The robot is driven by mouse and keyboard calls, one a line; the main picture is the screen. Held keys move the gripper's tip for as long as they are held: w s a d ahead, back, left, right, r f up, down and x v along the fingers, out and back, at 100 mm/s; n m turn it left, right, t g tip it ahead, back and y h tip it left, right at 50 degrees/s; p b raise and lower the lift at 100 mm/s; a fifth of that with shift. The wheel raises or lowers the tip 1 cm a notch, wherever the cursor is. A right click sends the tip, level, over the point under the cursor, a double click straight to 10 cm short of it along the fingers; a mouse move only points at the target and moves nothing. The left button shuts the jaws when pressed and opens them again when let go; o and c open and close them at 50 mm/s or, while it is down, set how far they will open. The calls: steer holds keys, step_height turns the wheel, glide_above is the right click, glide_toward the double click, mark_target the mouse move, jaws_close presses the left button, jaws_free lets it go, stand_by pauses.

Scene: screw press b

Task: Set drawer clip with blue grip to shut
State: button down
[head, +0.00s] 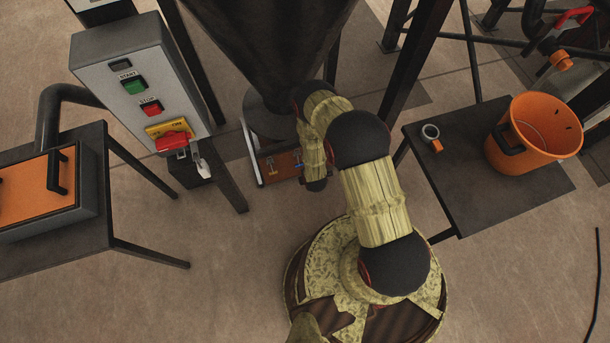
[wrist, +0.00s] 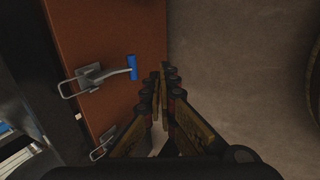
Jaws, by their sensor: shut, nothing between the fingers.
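The drawer clip with blue grip (wrist: 132,67) is on the brown-orange drawer front (wrist: 125,25) in the wrist view. Its grey lever points right, toward my gripper. Its wire loop (wrist: 68,89) reaches left past the panel's edge; I cannot tell if it is hooked on anything. In the head view the blue grip (head: 298,165) shows small on the drawer front (head: 281,178), under the hopper. My gripper (wrist: 166,78) is shut and empty, just right of the blue grip and apart from it in the picture. In the head view my arm's end hides the gripper's fingers.
A second clip (wrist: 101,152) sits lower on the panel, partly behind my gripper. The dark hopper (head: 265,45) stands over the drawer. A control box (head: 140,90) is left. A table (head: 465,180) with an orange bucket (head: 535,135) is right. Floor right of the drawer is bare.

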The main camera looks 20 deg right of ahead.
steer(key=s+r+p, duration=0.3)
steer(key=s+r, duration=0.1)
steer(key=s, duration=0.3)
steer(key=shift+r, duration=0.35)
stand_by(0.5)
